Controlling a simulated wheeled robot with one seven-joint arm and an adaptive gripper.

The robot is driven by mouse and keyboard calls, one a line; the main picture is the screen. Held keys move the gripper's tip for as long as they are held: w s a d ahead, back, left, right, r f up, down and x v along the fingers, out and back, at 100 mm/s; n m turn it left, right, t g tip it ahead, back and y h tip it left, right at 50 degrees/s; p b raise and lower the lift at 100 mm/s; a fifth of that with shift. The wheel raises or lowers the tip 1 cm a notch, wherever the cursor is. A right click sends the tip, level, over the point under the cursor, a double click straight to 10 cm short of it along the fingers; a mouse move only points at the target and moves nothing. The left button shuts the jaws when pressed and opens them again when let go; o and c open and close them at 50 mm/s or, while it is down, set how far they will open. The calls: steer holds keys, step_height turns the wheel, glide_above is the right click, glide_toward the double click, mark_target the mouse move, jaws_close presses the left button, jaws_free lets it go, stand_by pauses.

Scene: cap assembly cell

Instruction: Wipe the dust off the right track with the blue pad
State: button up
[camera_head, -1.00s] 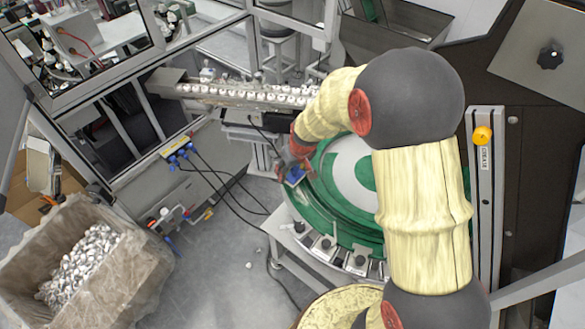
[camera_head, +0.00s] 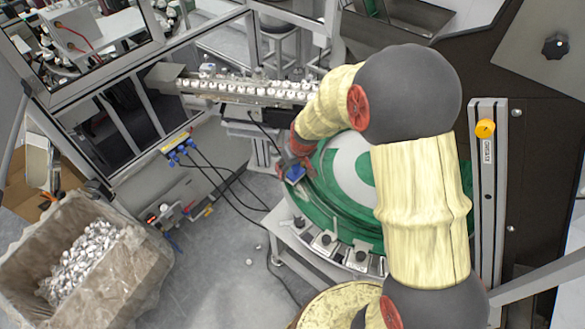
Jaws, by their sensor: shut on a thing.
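The blue pad (camera_head: 295,174) is at the end of my arm, over the left rim of the green round bowl (camera_head: 345,218). My gripper (camera_head: 291,165) is shut on the pad, though its fingers are small and partly hidden by my wrist. A straight track (camera_head: 215,91) carrying white caps runs from the upper left to behind my forearm, above the gripper in the picture. I cannot tell from this view which part is the right track, and no dust can be made out. I cannot tell whether the pad touches the surface below it.
A lined crate (camera_head: 130,275) of white caps stands at lower left. A machine frame with glass panels stands at upper left. Black cables (camera_head: 225,190) hang and lie on the grey floor. My arm hides much of the bowl's right side.

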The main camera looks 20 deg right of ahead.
mark_target(300, 190)
steer(key=shift+s+f, duration=0.2)
steer(key=shift+s, duration=0.05)
steer(key=shift+s+d+r+b, duration=0.1)
steer(key=shift+s+d+b, duration=0.2)
steer(key=shift+s, duration=0.85)
steer(key=shift+s+d+f+b, duration=0.1)
steer(key=shift+s+b, duration=0.35)
steer(key=shift+s, duration=0.65)
steer(key=shift+s+d+r+b, duration=0.1)
steer(key=shift+s+d+b, duration=0.2)
steer(key=shift+s, duration=0.85)
steer(key=shift+s+d+b, duration=0.1)
steer(key=shift+s+b, duration=0.65)
steer(key=shift+s, duration=1.05)
steer(key=shift+w+r, duration=0.1)
steer(key=shift+w, duration=1.8)
steer(key=shift+w+a+r, duration=0.1)
steer(key=shift+w+a, duration=0.15)
steer(key=shift+w, duration=0.95)
steer(key=shift+w+a+r, duration=0.1)
steer(key=shift+w+a, duration=0.2)
steer(key=shift+w, duration=0.9)
steer(key=shift+w+a+r, duration=0.1)
steer(key=shift+w+a, duration=0.15)
steer(key=shift+w, duration=0.95)
steer(key=shift+r, duration=0.1)
steer(key=shift+r+p, duration=1.65)
steer(key=shift+r, duration=1.25)
